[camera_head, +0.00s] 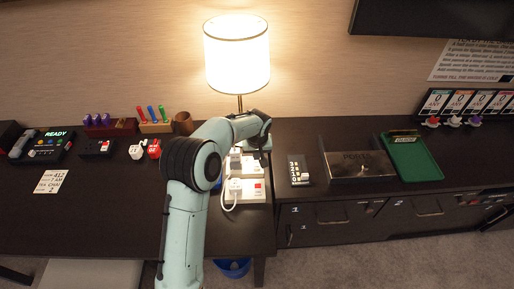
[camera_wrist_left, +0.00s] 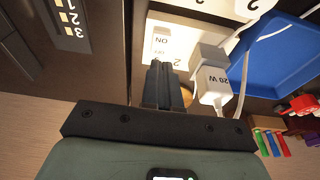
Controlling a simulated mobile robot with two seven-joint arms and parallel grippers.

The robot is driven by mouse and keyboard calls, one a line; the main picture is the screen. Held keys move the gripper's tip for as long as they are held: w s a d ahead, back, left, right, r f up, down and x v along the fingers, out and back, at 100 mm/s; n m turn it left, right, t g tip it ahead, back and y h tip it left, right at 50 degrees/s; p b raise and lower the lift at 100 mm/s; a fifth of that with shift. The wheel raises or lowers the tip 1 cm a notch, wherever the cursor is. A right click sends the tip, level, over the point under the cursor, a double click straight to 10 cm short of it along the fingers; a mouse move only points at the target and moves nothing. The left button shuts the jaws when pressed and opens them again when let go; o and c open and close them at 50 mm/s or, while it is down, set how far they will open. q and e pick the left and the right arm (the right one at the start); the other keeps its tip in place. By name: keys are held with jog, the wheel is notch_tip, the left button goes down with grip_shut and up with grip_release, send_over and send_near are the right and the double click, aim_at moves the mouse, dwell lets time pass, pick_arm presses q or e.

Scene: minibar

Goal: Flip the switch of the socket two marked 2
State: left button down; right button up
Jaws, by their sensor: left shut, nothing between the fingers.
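Socket two (camera_wrist_left: 192,24) is a white box marked 2, with a switch plate (camera_wrist_left: 161,40) lettered ON. In the head view the far white socket box (camera_head: 253,168) is partly hidden by my arm. My left gripper (camera_wrist_left: 161,66) is shut and empty, its fingertips at the edge of the switch plate. I cannot tell whether they touch it. It also shows in the head view (camera_head: 261,155), above the far box. My right gripper is not in view.
A nearer white socket box (camera_head: 252,191) has a red switch and a white cable. A lamp (camera_head: 237,62) stands behind my arm. A black numbered panel (camera_head: 299,171) and a dark box (camera_head: 357,164) lie to the right. A blue tray (camera_wrist_left: 278,58) is beside the sockets.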

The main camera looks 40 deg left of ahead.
aim_at(256, 169)
pick_arm(q)
jog(key=x, duration=0.3)
jog(key=s+x, duration=0.1)
jog(key=x, duration=0.1)
jog(key=shift+d+f, duration=0.35)
jog(key=shift+f, duration=0.1)
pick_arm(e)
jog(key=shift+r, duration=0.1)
pick_arm(q)
jog(key=shift+d+f+b, duration=0.1)
jog(key=shift+f+b, duration=0.4)
jog(key=shift+b, duration=0.1)
jog(key=shift+s+r, duration=0.15)
jog(key=shift+s, duration=0.1)
jog(key=shift+w+a+r+p, duration=0.2)
jog(key=shift+w+a+p, duration=0.05)
jog(key=shift+w+p, duration=0.15)
jog(key=shift+w+a+r+p, duration=0.2)
jog(key=shift+w+p, duration=0.15)
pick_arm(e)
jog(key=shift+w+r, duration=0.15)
